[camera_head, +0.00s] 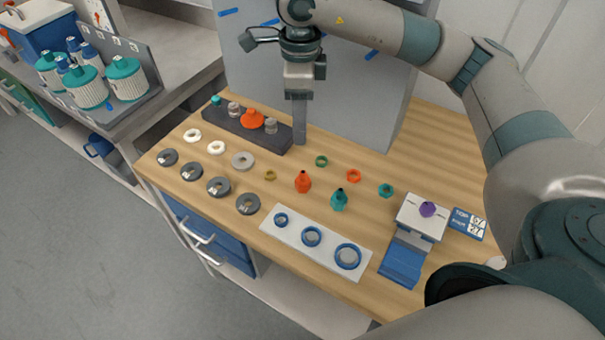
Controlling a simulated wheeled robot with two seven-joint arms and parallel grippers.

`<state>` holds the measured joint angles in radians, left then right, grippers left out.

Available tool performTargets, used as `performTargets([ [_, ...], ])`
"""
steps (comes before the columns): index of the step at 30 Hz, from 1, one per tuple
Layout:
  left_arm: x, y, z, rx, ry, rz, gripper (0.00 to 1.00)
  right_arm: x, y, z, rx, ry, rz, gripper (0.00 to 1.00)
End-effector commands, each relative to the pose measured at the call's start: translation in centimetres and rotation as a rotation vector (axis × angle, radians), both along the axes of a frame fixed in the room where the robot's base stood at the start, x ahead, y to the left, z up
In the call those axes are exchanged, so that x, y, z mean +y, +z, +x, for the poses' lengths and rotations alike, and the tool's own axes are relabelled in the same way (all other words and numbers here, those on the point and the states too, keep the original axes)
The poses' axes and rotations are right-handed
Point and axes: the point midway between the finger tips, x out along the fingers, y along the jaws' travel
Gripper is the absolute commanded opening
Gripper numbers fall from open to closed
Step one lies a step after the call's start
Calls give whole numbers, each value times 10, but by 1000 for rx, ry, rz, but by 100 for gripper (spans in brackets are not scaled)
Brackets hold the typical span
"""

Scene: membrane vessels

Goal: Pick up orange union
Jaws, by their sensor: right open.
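Several orange pieces are in view, and I cannot tell for sure which one is called the union. An orange bottle-shaped fitting with a dark tip (303,182) stands upright on the wooden table. An orange ring (354,176) lies to its right, and a larger orange piece (252,118) sits on the dark rack. My right gripper (299,139) points down near the rack's right end, behind the orange fitting and apart from it. It is open and no held object shows; the fingers overlap in this view. My left gripper is not in view.
A teal fitting (339,200) stands right of the orange one. Green (321,161), teal (386,190) and yellow (270,175) rings lie around. A white plate (275,233) with blue rings and a white-blue stand (402,262) are in front. A grey cabinet (345,105) rises behind.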

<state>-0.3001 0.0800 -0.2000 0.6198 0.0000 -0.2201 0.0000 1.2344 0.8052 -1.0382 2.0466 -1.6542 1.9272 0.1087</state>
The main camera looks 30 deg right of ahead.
Motion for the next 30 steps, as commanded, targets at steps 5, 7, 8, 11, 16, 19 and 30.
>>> performTargets([
  [5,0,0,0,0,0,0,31,0,0,0,0,0,0,50],
  [7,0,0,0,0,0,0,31,0,0,0,1,0,0,50],
  [8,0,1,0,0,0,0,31,0,-1,0,1,0,0,50],
  [11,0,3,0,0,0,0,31,0,-5,0,1,-1,0,50],
  [16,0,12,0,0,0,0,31,0,-24,-1,5,-1,-1,50],
  [19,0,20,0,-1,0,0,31,0,-40,-2,6,-1,0,50],
  [30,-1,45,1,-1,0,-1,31,0,-104,-2,4,-1,0,50],
])
